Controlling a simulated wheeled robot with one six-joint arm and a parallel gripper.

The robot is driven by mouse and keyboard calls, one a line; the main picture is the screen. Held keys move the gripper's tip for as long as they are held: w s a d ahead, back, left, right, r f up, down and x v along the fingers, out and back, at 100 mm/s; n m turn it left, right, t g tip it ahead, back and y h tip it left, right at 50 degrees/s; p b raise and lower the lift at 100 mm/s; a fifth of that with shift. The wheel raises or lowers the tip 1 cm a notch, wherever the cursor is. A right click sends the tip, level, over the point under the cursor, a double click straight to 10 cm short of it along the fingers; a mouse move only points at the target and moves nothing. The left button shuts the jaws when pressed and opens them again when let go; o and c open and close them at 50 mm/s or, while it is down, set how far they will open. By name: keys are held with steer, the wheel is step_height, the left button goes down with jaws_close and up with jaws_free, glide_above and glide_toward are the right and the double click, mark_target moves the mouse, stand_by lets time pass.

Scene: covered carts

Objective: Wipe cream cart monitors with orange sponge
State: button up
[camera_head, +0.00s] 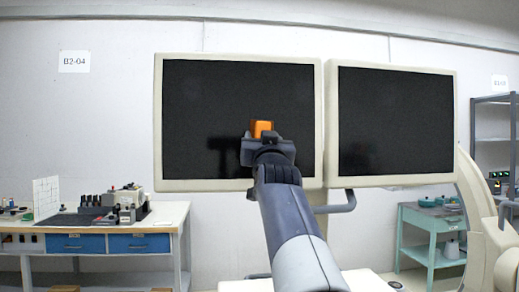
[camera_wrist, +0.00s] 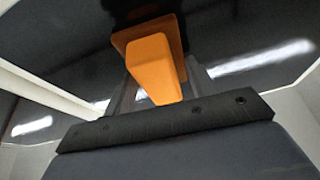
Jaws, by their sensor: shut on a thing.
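Two cream-framed monitors with black screens stand side by side: the left monitor (camera_head: 200,110) and the right monitor (camera_head: 400,120). My gripper (camera_head: 264,134) is raised in front of the lower right part of the left screen. It is shut on the orange sponge (camera_head: 260,126), which also shows in the wrist view (camera_wrist: 152,66). In the wrist view the sponge's far end is at the dark screen (camera_wrist: 70,45), where an orange reflection shows. I cannot tell for sure whether it touches. The sponge's sides are partly hidden by the gripper.
A wooden workbench (camera_head: 100,232) with blue drawers and equipment stands at the left. A teal table (camera_head: 432,232) and a grey shelf rack (camera_head: 493,130) are at the right. Bare wall lies behind.

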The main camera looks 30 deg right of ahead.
steer(key=shift+d+f, duration=0.1)
steer(key=shift+f, duration=0.05)
steer(key=b, duration=0.3)
steer(key=shift+d+f, duration=0.1)
steer(key=shift+d, duration=0.2)
steer(key=b, duration=0.2)
steer(key=d+b, duration=0.1)
steer(key=b, duration=0.1)
steer(key=shift+s+f, duration=0.1)
steer(key=shift+s, duration=0.15)
steer(key=shift+s+d+r+b, duration=0.25)
steer(key=shift+s+d+b, duration=0.15)
steer(key=shift+d, duration=0.35)
steer(key=s+a+b, duration=0.2)
steer(key=s, duration=0.3)
steer(key=shift+s+a, duration=0.2)
steer(key=shift+s, duration=0.1)
steer(key=shift+s+b, duration=0.1)
steer(key=shift+b, duration=0.2)
